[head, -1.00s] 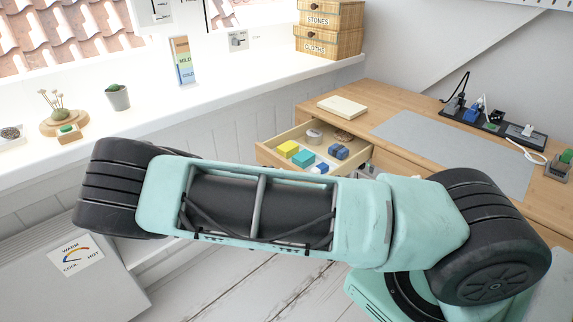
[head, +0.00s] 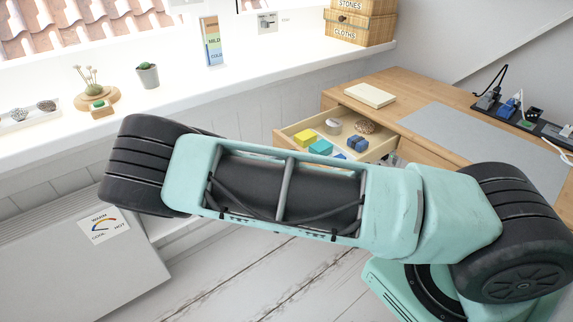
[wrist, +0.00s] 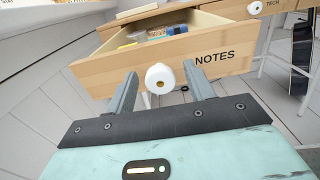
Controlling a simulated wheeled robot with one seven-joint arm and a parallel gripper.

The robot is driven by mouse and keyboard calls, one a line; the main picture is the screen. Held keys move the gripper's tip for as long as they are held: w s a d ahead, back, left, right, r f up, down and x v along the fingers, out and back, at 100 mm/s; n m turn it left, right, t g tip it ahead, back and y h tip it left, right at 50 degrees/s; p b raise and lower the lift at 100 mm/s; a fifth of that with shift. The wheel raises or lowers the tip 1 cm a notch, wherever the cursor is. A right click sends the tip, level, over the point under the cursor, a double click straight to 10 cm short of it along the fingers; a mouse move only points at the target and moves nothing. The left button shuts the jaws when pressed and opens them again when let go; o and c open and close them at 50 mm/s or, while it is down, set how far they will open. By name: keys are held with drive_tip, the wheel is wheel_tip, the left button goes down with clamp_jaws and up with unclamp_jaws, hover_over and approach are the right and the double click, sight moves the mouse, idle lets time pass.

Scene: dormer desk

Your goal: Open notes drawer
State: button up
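The notes drawer (wrist: 190,58), a light wooden drawer with a "NOTES" label, stands pulled out of the desk in the wrist view. In the head view the open drawer (head: 283,141) shows behind my arm, its front mostly hidden. Its round white knob (wrist: 160,79) lies between the two fingers of my gripper (wrist: 160,70). The fingers are apart, with a visible gap on each side of the knob. In the head view my gripper is hidden.
The drawer holds a yellow block (head: 306,135), a teal block (head: 320,148), blue blocks and a white roll. A second drawer's knob (wrist: 254,8), labelled "TECH", is at the upper right. A white panel heater (head: 70,255) stands at the left; bare floor lies below.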

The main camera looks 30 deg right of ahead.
drive_tip(key=s+a, duration=0.1)
drive_tip(key=a, duration=1.6)
drive_tip(key=shift+s+a+b, duration=0.2)
drive_tip(key=shift+b, duration=0.1)
